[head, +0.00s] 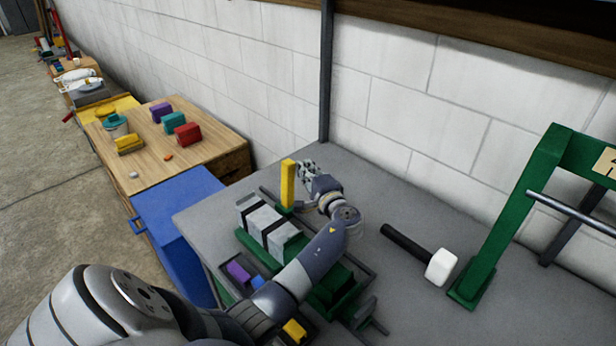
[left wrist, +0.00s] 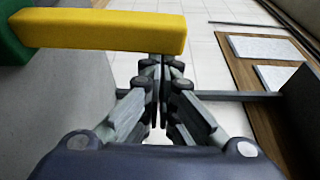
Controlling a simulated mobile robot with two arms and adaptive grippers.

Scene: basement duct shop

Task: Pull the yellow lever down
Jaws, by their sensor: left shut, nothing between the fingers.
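The yellow lever (head: 288,183) stands upright on a green base at the back of the grey bench in the head view. In the left wrist view the lever (left wrist: 100,32) runs across the upper left from a green part, and its free end is close to my fingertips. My left gripper (head: 307,169) is shut and empty, just right of the lever's upper part. Its closed fingers show in the left wrist view (left wrist: 160,65). I cannot tell whether they touch the lever. My right gripper is out of view.
A clamped grey block (head: 262,222) lies beside the lever. A blue cabinet (head: 178,205) and a wooden table (head: 190,158) with coloured blocks are left. A white wall is behind.

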